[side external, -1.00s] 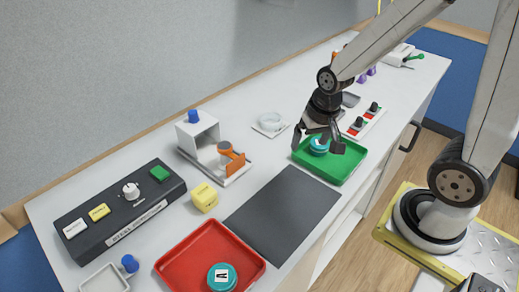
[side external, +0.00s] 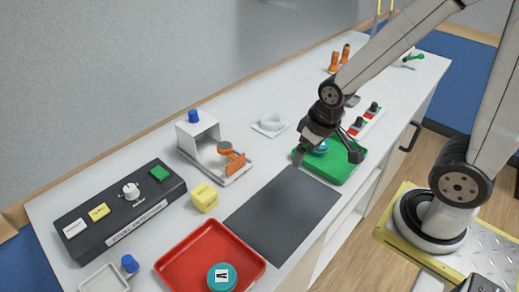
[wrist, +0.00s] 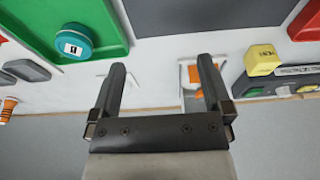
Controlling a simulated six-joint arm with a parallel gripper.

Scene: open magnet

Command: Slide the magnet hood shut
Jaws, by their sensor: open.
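The magnet unit has a white boxy hood (side external: 198,132) with a blue knob (side external: 193,116) on top. The hood stands at the back end of a pale base (side external: 186,155), and the front part of the base is uncovered. An orange plate (side external: 236,165) and a round orange-brown piece (side external: 224,147) are at the front end. In the wrist view the orange plate (wrist: 195,73) shows between and beyond the fingers, partly hidden by the right one. My gripper (side external: 328,158) is open and empty above the green tray, right of the magnet unit. Its fingers (wrist: 161,68) are spread in the wrist view.
The green tray (side external: 338,178) holds a teal puck (side external: 321,147). A red tray (side external: 178,264) with another teal puck stands at the front. A yellow cube (side external: 204,197), a dark control box (side external: 120,211) and a white dish (side external: 270,124) surround the magnet unit. A dark mat (side external: 283,214) is clear.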

